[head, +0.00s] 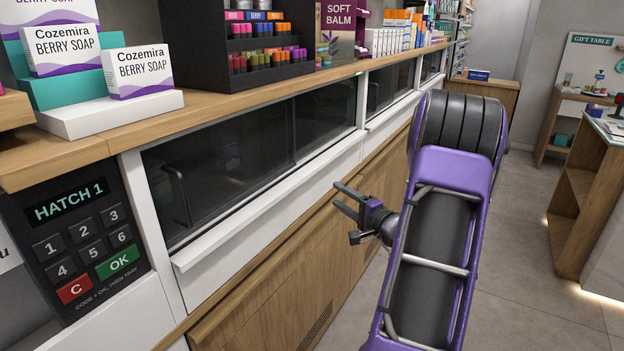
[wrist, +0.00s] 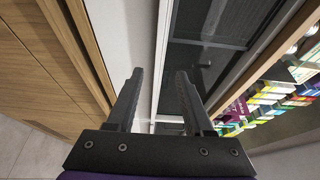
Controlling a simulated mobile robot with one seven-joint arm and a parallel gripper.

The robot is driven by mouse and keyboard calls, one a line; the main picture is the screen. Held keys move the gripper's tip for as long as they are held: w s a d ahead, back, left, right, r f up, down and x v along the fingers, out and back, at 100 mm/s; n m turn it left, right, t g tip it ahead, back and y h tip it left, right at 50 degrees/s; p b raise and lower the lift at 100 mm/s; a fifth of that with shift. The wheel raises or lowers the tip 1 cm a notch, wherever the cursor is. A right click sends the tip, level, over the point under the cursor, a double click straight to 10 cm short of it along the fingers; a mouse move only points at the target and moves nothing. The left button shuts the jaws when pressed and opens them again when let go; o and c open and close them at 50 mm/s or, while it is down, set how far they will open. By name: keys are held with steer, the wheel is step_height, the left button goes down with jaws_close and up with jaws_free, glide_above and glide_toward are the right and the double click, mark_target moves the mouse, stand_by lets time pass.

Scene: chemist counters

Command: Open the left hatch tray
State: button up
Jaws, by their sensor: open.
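The left hatch (head: 240,150) is a dark glass window in a white frame under the wooden counter top. An upright bar handle (head: 180,195) is at its left end, and its panes look shut. A white ledge-like front (head: 225,245) runs below the glass; I cannot tell whether it is the tray. A dark keypad (head: 80,235) reading "HATCH 1", with number keys, a red C and a green OK, is left of the hatch. My gripper (head: 345,201) is open and empty, right of the keypad and in front of the lower panels. In the wrist view, its fingers (wrist: 160,76) are apart, before the white frame.
Soap boxes (head: 140,70) and a dark display rack (head: 262,50) stand on the counter top (head: 230,95). Another hatch (head: 390,85) lies farther right. Wooden panels (head: 285,275) fill the counter's lower front. Grey floor (head: 530,220) is clear between counter and right-hand shelving (head: 575,200).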

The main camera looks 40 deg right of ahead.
mark_target(309, 177)
steer(key=w+p, duration=0.1)
steer(key=w, duration=1.1)
steer(key=shift+w, duration=0.2)
jaws_close()
stand_by(0.9)
